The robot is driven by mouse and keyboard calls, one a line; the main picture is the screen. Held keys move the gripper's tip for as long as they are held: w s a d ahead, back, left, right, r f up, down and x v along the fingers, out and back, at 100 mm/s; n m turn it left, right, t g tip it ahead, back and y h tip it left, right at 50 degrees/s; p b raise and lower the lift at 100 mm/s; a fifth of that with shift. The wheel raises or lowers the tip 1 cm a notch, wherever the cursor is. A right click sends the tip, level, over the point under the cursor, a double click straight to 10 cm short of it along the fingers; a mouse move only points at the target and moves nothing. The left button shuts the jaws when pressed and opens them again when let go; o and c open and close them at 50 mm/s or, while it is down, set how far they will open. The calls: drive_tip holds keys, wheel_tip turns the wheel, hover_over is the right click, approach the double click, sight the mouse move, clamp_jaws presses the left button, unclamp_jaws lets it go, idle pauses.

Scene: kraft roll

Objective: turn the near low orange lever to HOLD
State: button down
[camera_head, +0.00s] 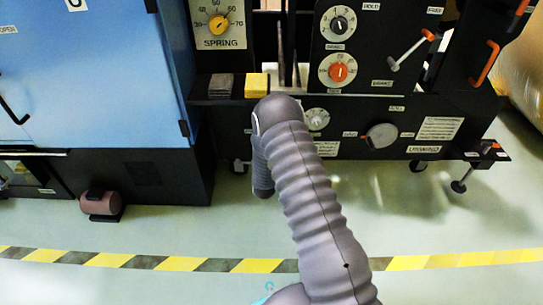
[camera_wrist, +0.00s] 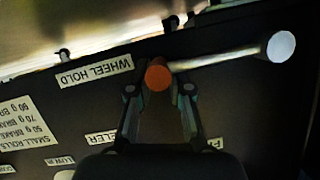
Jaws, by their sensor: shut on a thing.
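In the wrist view the lever has an orange knob (camera_wrist: 158,77), a pale shaft (camera_wrist: 215,59) and a whitish round hub (camera_wrist: 281,46) at the right. My gripper (camera_wrist: 160,89) has its two fingers on either side of the knob, shut on it. A label reading WHEEL HOLD (camera_wrist: 95,71), upside down in this view, is just left of the knob. Two more labels lie near the fingers, partly covered by them. In the head view my arm hides the gripped lever and my fingertips.
A grey round knob (camera_head: 381,135) is on the low panel. A blue cabinet (camera_head: 95,75) stands left.

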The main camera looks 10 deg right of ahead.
drive_tip(key=shift+s+a+f, duration=0.1)
drive_tip(key=shift+a+f, duration=0.1)
drive_tip(key=shift+f, duration=0.25)
drive_tip(key=shift+s+a+f, duration=0.1)
drive_tip(key=shift+a+f, duration=0.1)
drive_tip(key=shift+f, duration=0.2)
drive_tip(key=c, duration=1)
unclamp_jaws()
drive_tip(key=shift+f, duration=0.1)
drive_tip(key=shift+c, duration=0.2)
drive_tip(key=shift+s+d, duration=0.1)
drive_tip(key=shift+s+r, duration=0.2)
drive_tip(key=shift+s, duration=0.25)
drive_tip(key=d+r+v, duration=0.1)
drive_tip(key=v, duration=0.9)
drive_tip(key=shift+a+r, duration=0.4)
drive_tip(key=shift+r, duration=0.05)
